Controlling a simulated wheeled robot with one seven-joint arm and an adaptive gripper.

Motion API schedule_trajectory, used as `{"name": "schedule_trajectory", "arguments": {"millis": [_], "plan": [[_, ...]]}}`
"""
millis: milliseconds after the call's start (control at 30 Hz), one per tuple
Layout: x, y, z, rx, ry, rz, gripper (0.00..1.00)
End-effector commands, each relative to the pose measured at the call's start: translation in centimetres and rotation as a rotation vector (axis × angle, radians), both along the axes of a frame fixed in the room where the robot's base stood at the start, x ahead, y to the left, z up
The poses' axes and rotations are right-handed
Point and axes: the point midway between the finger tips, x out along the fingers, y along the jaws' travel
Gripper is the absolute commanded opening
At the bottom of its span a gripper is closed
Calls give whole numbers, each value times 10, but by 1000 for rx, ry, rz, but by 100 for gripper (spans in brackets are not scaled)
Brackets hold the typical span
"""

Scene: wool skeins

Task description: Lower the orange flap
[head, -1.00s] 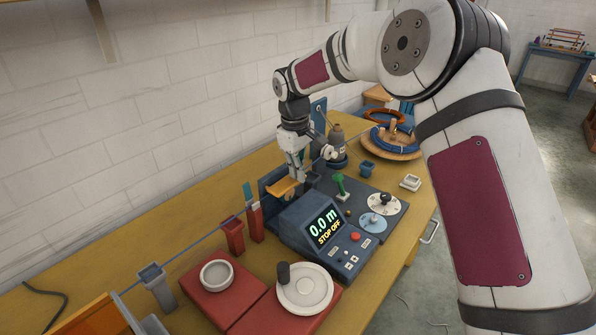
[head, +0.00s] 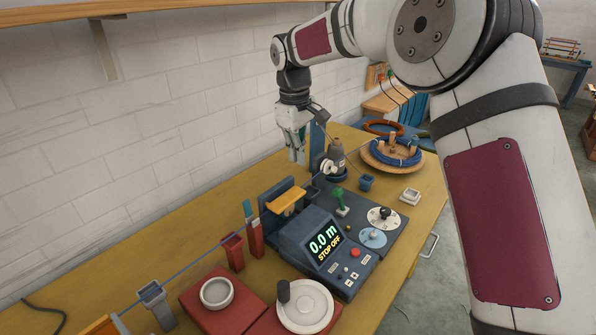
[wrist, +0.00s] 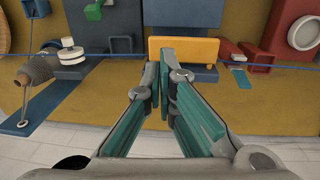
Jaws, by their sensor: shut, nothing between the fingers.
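The orange flap (head: 287,201) is a small yellow-orange plate on a dark blue upright block beside the display box. In the wrist view the flap (wrist: 184,50) lies just beyond my fingertips, against the blue block, with the blue strand running along its lower side. In the head view it looks roughly level. My gripper (head: 297,158) is up behind the flap, toward the wall, and apart from it. The wrist view shows my gripper (wrist: 165,62) with its teal-padded fingertips together and nothing between them.
A grey-brown cone (head: 336,155) stands close to the right of my gripper. Red holders (head: 235,250) stand left of the flap. A wooden reel (head: 396,151) with blue wool is at the far right. The blue strand crosses the table.

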Motion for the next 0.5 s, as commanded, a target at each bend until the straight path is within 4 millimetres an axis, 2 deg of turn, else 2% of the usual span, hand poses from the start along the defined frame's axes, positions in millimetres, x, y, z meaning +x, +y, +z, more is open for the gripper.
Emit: {"name": "schedule_trajectory", "arguments": {"millis": [33,200,500], "plan": [[1,0,10,1,-3,0,0],[0,0,30,1,-1,-1,0],[0,0,38,1,1,0,0]]}}
